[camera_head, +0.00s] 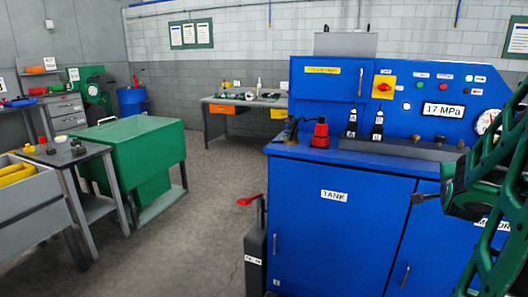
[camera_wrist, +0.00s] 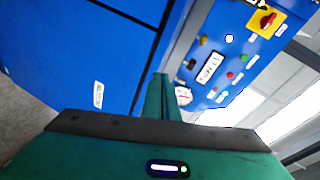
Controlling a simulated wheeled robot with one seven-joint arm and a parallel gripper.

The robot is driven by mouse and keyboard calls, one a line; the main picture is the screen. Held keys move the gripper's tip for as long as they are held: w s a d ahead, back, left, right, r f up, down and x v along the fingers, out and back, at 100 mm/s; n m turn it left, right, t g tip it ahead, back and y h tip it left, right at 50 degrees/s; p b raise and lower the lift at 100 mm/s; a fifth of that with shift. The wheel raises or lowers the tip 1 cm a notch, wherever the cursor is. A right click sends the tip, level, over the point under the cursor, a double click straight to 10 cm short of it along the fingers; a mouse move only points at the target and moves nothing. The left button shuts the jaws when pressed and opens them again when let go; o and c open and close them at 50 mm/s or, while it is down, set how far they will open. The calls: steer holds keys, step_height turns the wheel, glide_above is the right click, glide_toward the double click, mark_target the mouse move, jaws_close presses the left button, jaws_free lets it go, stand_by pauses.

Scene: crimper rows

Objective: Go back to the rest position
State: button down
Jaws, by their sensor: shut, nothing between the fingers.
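My gripper (camera_wrist: 162,84) shows in the wrist view as green fingers pressed together, shut and empty. It points toward the blue hydraulic cabinet, which appears tilted there. In the head view my green arm comes in at the right edge, in front of the right end of the blue cabinet (camera_head: 318,230). It covers part of the right-hand door and the panel's lower right. The gap between gripper and cabinet cannot be judged.
The panel has a 17 MPa display (camera_head: 443,110) and a gauge (camera_head: 487,122). A red tool (camera_head: 320,134) and two black levers stand on the cabinet's ledge. A red-handled jack (camera_head: 255,245) stands at its left. The floor left of it is open, up to a green bench (camera_head: 140,155).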

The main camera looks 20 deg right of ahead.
steer(key=s+a+f+n+g+y, duration=0.4)
steer(key=a+f+n+y, duration=0.35)
steer(key=a, duration=0.65)
steer(key=s+a+f+n+g+y, duration=0.2)
steer(key=s+a+n+g+y, duration=0.2)
steer(key=s+a+n, duration=0.6)
steer(key=s+a+g, duration=0.2)
steer(key=s+a, duration=0.2)
steer(key=a, duration=0.1)
steer(key=shift+s+f+n, duration=0.15)
steer(key=shift+s+n, duration=0.1)
steer(key=shift+n, duration=0.1)
steer(key=shift+w+f, duration=0.25)
steer(key=shift+w, duration=0.35)
